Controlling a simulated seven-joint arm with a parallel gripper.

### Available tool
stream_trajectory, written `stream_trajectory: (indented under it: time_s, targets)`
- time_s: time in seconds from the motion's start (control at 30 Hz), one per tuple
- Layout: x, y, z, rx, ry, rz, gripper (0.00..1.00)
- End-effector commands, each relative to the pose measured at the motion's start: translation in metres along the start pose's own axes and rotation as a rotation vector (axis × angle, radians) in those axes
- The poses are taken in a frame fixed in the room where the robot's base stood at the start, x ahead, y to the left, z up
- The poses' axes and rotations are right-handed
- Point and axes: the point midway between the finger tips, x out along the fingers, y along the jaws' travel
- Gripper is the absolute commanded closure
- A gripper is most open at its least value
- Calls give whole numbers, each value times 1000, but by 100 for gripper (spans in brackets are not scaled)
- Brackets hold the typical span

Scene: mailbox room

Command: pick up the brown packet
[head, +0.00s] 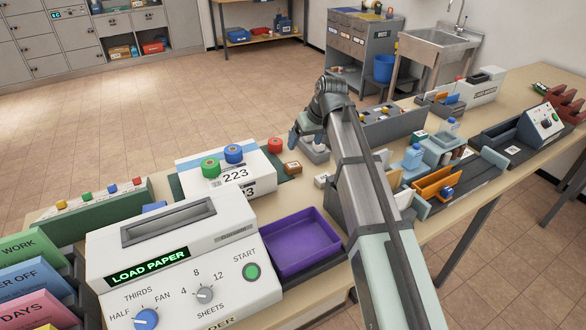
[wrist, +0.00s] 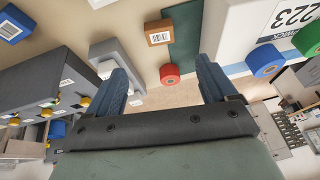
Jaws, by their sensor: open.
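The brown packet (head: 292,168) is a small box with a white label, lying on the table right of the white 223 parcel, near a red roll. In the wrist view the packet (wrist: 158,30) shows its barcode label near the top centre, beyond the fingertips and apart from them. My gripper (head: 297,146) is above the table just behind the packet in the head view. In the wrist view my gripper (wrist: 161,72) has its two blue fingers wide apart with nothing held between them.
A red roll (wrist: 169,75) is close to the packet. A grey holder (wrist: 108,55) stands beside the left finger. A purple tray (head: 298,262) and white machine (head: 190,270) are in front.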

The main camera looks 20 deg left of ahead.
Motion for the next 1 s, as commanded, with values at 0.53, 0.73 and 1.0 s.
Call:
stream_trajectory:
  time_s: [0.53,0.73,1.0]
  targets:
    - [72,2,0,1,1,3,15]
    - [78,1,0,1,1,4,15]
    - [107,-1,1,1,0,3,15]
